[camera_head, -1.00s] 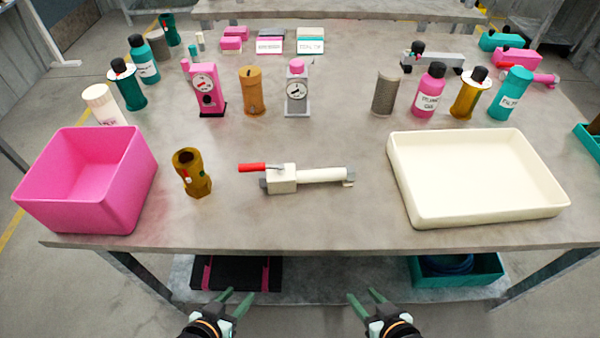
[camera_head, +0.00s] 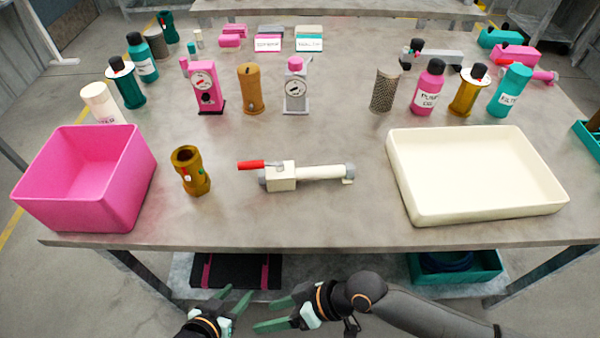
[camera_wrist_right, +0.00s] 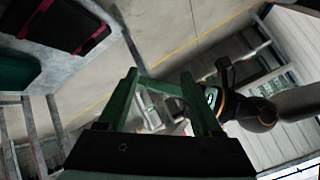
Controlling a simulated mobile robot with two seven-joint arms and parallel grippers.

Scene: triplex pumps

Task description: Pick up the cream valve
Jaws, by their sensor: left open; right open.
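The cream valve (camera_head: 310,174) lies on its side in the middle of the table. It has a cream block and pipe, grey ends and a red lever (camera_head: 252,165) pointing left. My left gripper (camera_head: 235,297) is open and empty in front of the table's front edge, below the valve in the head view. My right gripper (camera_head: 264,316) is open and empty just right of it, turned so its fingers point left. In the right wrist view the right gripper's green fingers (camera_wrist_right: 158,76) stand apart with nothing between them. The valve is not in that view.
A pink bin (camera_head: 75,205) stands left and a cream tray (camera_head: 470,208) right. A brass fitting (camera_head: 190,172) stands left of the valve. Gauges, bottles and cylinders line the back. The table around the valve is clear. A lower shelf holds a black tray (camera_head: 235,271) and a teal crate (camera_head: 455,268).

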